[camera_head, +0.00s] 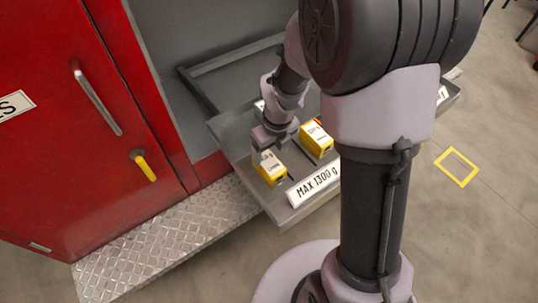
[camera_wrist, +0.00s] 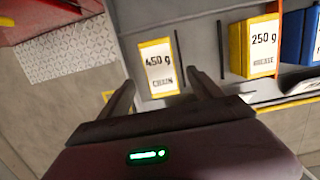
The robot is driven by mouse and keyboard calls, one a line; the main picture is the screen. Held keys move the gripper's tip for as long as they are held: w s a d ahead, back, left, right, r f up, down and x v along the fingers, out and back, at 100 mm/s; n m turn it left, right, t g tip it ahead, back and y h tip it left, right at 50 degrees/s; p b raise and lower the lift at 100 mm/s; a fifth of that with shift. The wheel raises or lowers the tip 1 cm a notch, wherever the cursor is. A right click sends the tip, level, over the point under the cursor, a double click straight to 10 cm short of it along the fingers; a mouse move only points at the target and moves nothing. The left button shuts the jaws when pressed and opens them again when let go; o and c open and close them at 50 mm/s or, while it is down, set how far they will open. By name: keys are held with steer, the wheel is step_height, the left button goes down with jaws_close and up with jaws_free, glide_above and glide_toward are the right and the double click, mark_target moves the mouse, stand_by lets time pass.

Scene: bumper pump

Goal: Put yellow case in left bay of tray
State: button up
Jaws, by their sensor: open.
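A yellow case with a white label reading "450 g CHAIN" (camera_wrist: 158,72) stands in the left part of the grey tray (camera_head: 295,218). In the head view this case (camera_head: 271,170) sits near the tray's left front corner. My gripper (camera_wrist: 160,84) is open, with one fingertip to each side of the case's near end in the wrist view. In the head view my gripper (camera_head: 266,150) is directly over the case. I cannot tell whether the fingers touch it. A second yellow case, labelled "250 g GREASE" (camera_wrist: 257,46), stands further right and also shows in the head view (camera_head: 316,140).
A blue case (camera_wrist: 299,38) is at the right of the wrist view. Thin dark dividers (camera_wrist: 220,48) show between the cases. The tray's front sign reads "MAX 1300 g" (camera_head: 314,185). A red cabinet door (camera_head: 70,130) and metal step (camera_head: 165,245) are left. Floor right is open.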

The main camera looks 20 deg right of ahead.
step_height(320, 180, up, 10)
steer(key=s+a+n+t, duration=0.1)
steer(key=s+n, duration=0.2)
steer(key=n, duration=0.4)
steer(key=s+a+r+n+t, duration=0.1)
steer(key=s+r+n, duration=0.5)
steer(key=n, duration=0.4)
steer(key=s+a+r+n+t+y, duration=0.1)
steer(key=s+a+r+n+t, duration=0.1)
steer(key=s+r+n, duration=0.3)
steer(key=s+n, duration=0.3)
steer(key=n, duration=0.3)
steer(key=shift+s+a+r, duration=0.25)
steer(key=shift+s+r, duration=0.05)
steer(key=shift+r, duration=0.1)
